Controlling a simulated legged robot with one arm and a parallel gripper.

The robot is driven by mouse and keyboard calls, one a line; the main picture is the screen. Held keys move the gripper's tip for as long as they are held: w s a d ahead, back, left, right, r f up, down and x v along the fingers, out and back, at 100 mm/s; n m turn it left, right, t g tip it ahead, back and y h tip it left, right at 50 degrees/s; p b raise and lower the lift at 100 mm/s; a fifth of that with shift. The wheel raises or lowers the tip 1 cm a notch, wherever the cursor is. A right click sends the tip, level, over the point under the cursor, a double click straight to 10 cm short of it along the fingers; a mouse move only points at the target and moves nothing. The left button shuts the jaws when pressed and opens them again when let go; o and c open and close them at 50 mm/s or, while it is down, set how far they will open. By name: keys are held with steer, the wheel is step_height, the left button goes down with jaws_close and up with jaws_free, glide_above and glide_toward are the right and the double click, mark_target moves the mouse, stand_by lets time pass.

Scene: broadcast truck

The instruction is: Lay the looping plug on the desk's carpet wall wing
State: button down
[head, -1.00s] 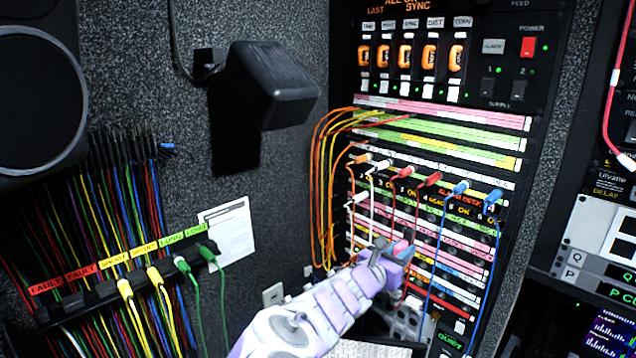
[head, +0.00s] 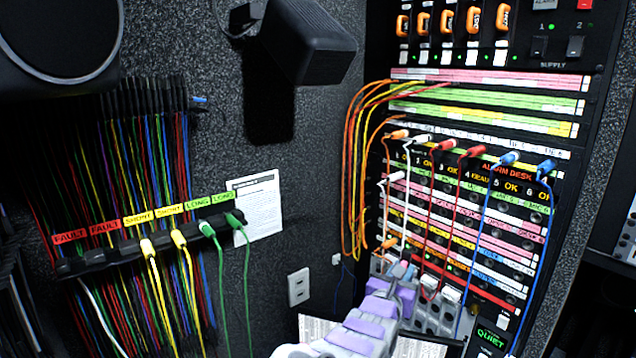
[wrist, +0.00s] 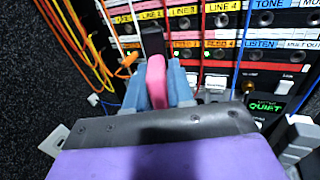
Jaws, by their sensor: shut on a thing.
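My gripper (wrist: 160,88) is shut on a pink plug (wrist: 157,85) with a black end, seen between its blue-grey fingers in the wrist view. In the head view my gripper (head: 402,272) is low in front of the patch panel's lower left part, and the plug is hard to make out there. The patch panel (head: 480,215) has several coloured plugs and cords in it. A pale sheet-like desk surface (head: 318,328) shows low behind my arm. Dark carpeted wall (head: 310,190) rises to the left of the panel; I cannot tell which part is the desk's wing.
A cable rack (head: 100,262) with hanging coloured cords is at left. A black speaker box (head: 308,40) juts from the wall. A wall socket (head: 298,287) and a paper notice (head: 258,205) sit on the carpet. Loose orange cords (head: 350,170) hang beside the panel.

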steer(key=a+f+n+t+y+b, duration=0.1)
steer(key=a+f+n+y+b, duration=0.1)
steer(key=f, duration=0.7)
steer(key=a+y+b, duration=0.1)
steer(key=a+b, duration=0.1)
steer(key=shift+s+a+n+t+y, duration=0.25)
steer(key=shift+a+n+t+y, duration=0.05)
steer(key=shift+a+y, duration=0.1)
steer(key=shift+f, duration=0.1)
